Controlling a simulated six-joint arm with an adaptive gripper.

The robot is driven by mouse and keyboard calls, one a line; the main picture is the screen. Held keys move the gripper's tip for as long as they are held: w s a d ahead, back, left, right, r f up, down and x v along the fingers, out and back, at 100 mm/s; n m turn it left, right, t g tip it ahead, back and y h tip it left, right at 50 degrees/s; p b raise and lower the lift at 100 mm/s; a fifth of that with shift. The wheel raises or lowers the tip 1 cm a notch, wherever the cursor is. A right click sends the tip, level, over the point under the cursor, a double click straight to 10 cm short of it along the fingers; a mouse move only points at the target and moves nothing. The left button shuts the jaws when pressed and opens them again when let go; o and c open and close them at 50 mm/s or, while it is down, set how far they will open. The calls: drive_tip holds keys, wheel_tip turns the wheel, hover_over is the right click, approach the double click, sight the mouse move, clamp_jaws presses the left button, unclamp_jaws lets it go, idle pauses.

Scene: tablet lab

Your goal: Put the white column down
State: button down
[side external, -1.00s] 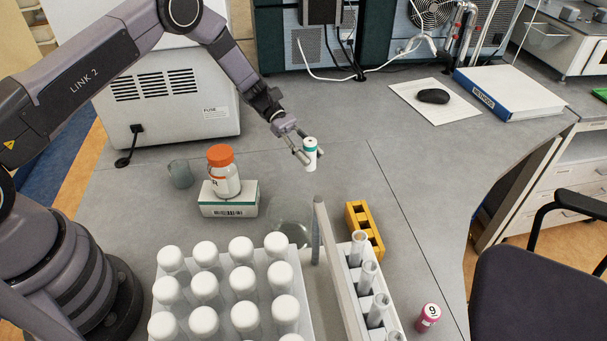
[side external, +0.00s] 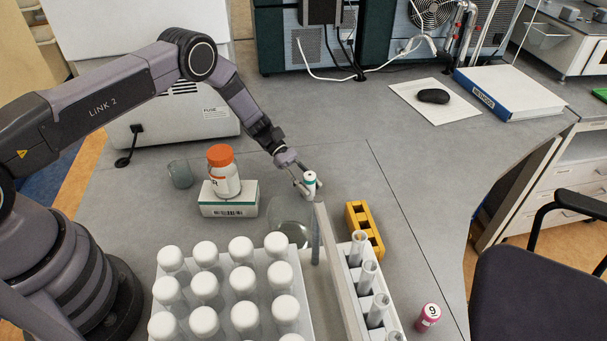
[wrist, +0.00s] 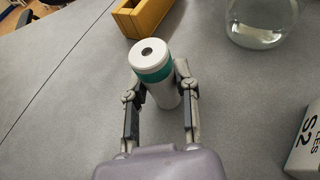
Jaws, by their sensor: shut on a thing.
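The white column (side external: 309,180) is a small white cylinder with a teal band and a dark hole in its top. In the wrist view the white column (wrist: 156,75) sits between the fingertips of my gripper (wrist: 158,95). I cannot tell whether its base touches the grey bench (side external: 340,160).
A yellow block (side external: 365,228) with slots and a tube rack (side external: 333,255) stand close by. A glass flask (wrist: 261,20) is also near. An orange-capped bottle (side external: 223,175) stands on a box (side external: 228,203) to the left. Capped tubes (side external: 241,250) fill the front.

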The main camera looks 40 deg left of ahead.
drive_tip(key=c, duration=0.8)
unclamp_jaws()
drive_tip(key=shift+c, duration=0.2)
drive_tip(key=v, duration=0.7)
drive_tip(key=shift+a+r, duration=0.2)
drive_tip(key=shift+a, duration=0.05)
